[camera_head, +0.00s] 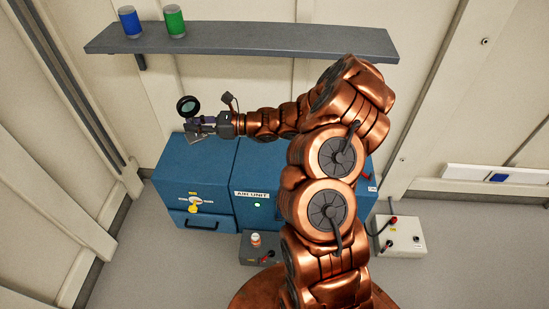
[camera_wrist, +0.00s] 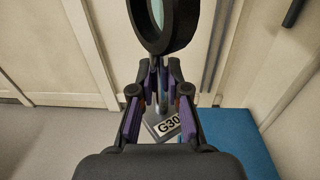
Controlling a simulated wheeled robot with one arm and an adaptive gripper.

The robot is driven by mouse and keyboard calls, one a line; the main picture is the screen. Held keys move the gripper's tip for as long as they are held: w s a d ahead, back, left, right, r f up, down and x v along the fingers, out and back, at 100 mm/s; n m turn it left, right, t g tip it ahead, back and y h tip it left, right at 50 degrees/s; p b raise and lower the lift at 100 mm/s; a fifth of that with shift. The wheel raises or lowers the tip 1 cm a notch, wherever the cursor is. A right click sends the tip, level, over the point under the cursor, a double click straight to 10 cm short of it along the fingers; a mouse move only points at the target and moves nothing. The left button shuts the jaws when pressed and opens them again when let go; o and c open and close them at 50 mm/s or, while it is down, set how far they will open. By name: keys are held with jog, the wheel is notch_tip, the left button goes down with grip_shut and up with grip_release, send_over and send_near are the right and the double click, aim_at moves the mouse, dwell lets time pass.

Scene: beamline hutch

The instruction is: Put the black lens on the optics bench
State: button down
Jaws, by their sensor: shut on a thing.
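The black lens (camera_head: 188,106) is a black ring with pale glass on a thin post over a flat grey base. In the wrist view the ring (camera_wrist: 163,42) fills the top middle, and its base carries a label that reads "G30". My gripper (camera_head: 196,125) is shut on the post, with the ring above the fingers and the base below. The wrist view shows the fingers (camera_wrist: 160,92) on both sides of the post. The lens is over the left part of the blue cabinet (camera_head: 188,180); I cannot tell whether its base touches the top. I cannot identify the optics bench.
A grey wall shelf (camera_head: 245,41) holds a blue can (camera_head: 130,22) and a green can (camera_head: 174,21). A pale control box (camera_head: 402,237) stands at right. The floor at left is clear.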

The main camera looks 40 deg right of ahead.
jog(key=s+d+f+m+t+h+b, duration=0.2)
jog(key=s+d+f+h+b, duration=0.15)
jog(key=d+f+b, duration=0.65)
jog(key=s+d+f+m+t+h+b, duration=0.2)
jog(key=s+d+f+m+h+b, duration=0.15)
jog(key=d+f+b, duration=0.7)
jog(key=s+d+f+m+t+h+b, duration=0.25)
jog(key=s+d+f+b, duration=0.25)
jog(key=d+f+b, duration=0.55)
jog(key=b, duration=0.4)
send_over(272, 161)
jog(key=shift+a+f+n, duration=0.15)
jog(key=shift+f+n, duration=0.15)
jog(key=shift+f, duration=0.3)
notch_tip(272, 161, down, 4)
jog(key=shift+r+b, duration=0.2)
jog(key=shift+b, duration=0.85)
jog(key=shift+r, duration=0.1)
jog(key=c, duration=1.2)
grip_release()
jog(key=shift+o, duration=0.2)
